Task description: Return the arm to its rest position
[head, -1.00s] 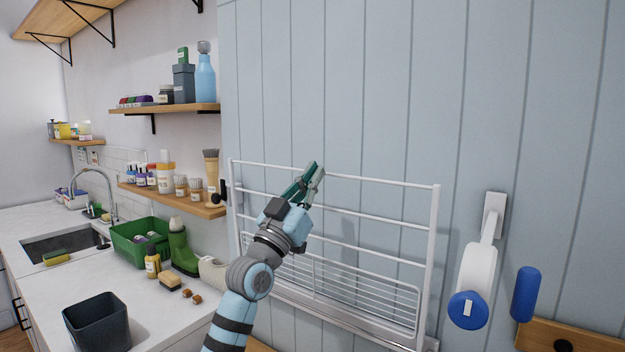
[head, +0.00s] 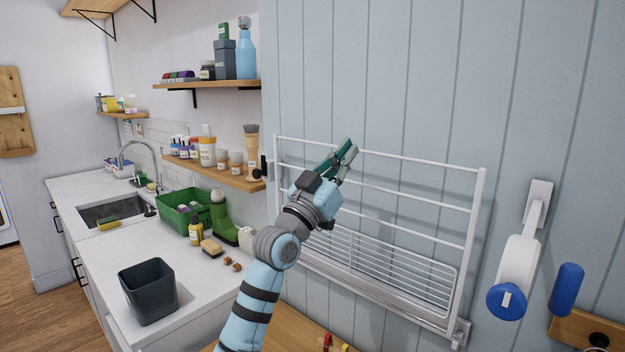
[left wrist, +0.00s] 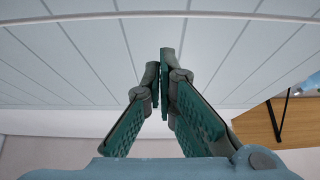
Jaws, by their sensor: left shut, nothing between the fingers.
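My left arm (head: 252,305) rises from the bottom of the head view, bent at the elbow joint. My left gripper (head: 345,152) is raised in front of the white wall rack (head: 478,215) near its top rail and points up and to the right. Its green-padded fingers are closed with nothing held. In the left wrist view the fingertips (left wrist: 160,62) come together against the panelled wall and ceiling. I cannot tell from the head view whether the gripper touches the rack. My right gripper is not in view.
Wooden shelves (head: 215,172) with bottles stick out behind. A white wall-mounted device (head: 518,265) and a blue cylinder (head: 566,289) are right of the rack.

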